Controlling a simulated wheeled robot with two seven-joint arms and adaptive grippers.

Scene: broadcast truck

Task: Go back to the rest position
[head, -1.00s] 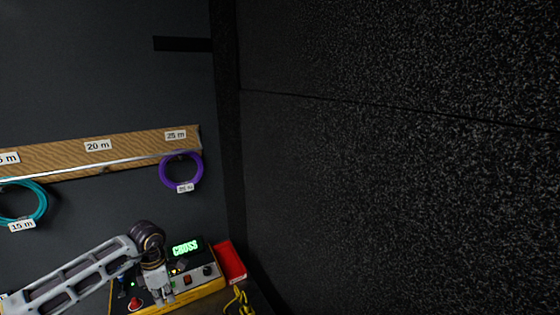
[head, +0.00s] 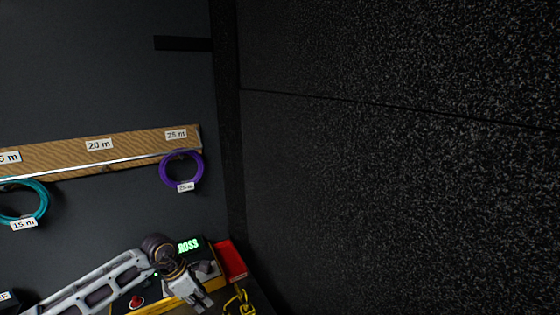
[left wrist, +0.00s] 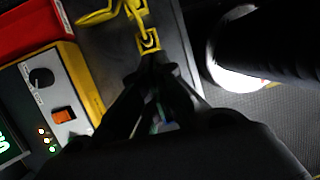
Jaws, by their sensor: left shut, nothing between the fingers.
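My left gripper (head: 203,304) hangs low in the head view, in front of a yellow-edged control box (head: 148,306) with a green lit display (head: 188,245). In the left wrist view the gripper (left wrist: 158,62) is shut and empty, its fingertips close together. They appear just in front of a yellow cable or strap (left wrist: 149,41); I cannot tell whether they touch it. The box's dark knob (left wrist: 41,77) and orange switch (left wrist: 63,116) lie to the left there. My right gripper is not in view.
A red tray (head: 231,261) stands beside the box. A purple cable coil (head: 166,182) and a teal coil (head: 42,205) hang under a wooden strip (head: 60,155) on the wall. A dark speckled wall (head: 400,160) closes off the right.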

